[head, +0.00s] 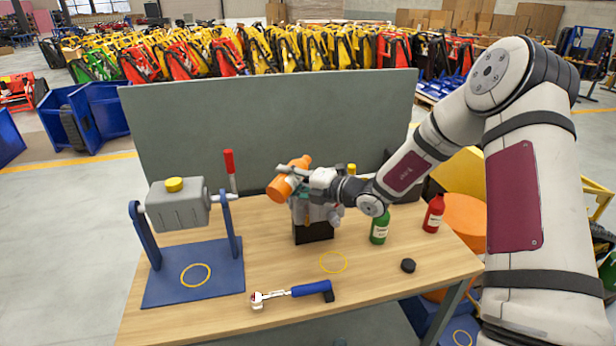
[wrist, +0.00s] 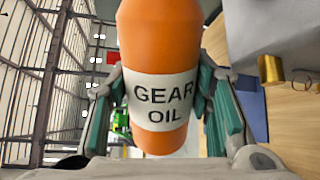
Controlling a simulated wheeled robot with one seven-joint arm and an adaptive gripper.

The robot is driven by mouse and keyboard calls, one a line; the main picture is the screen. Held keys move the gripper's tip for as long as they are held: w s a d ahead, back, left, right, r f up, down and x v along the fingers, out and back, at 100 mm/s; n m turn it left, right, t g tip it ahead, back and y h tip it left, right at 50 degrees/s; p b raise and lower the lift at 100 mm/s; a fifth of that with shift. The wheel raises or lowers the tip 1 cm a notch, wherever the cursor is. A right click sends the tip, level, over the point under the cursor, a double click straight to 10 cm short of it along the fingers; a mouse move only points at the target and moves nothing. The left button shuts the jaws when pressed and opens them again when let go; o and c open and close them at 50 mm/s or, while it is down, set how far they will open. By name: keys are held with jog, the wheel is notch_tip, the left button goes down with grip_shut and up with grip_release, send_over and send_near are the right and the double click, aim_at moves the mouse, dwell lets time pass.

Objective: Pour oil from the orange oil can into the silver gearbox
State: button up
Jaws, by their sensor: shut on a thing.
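The orange oil can (head: 280,189) is in my gripper (head: 296,174), held tilted above the table. In the wrist view the can (wrist: 158,45) carries a white "GEAR OIL" label and sits between the teal fingers of my gripper (wrist: 160,90), which touch both its sides. The silver gearbox (head: 178,210) is left of the can, apart from it, hung between blue posts on a blue base plate (head: 215,262). A yellow round cap (head: 174,184) is on top of the gearbox. The can's mouth cannot be made out.
A red-handled lever (head: 229,162) stands at the gearbox's right. A black holder (head: 313,232) is below my gripper. A green bottle (head: 379,229), a red bottle (head: 433,214) and a small black round piece (head: 408,265) stand right. A blue-handled ratchet (head: 300,291) lies in front. A grey panel (head: 270,125) closes the back.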

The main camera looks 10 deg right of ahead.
dwell(1.0)
jog(key=shift+r+m, duration=0.35)
jog(key=shift+m, duration=0.25)
dwell(2.0)
jog(key=shift+f, duration=0.2)
jog(key=shift+a+n, duration=0.1)
jog(key=shift+n, duration=0.7)
jog(key=shift+d+r+n+t+p, duration=0.25)
jog(key=shift+r+n+p, duration=0.3)
jog(key=shift+n, duration=0.55)
jog(key=shift+w, duration=0.15)
jog(key=shift+r, duration=0.1)
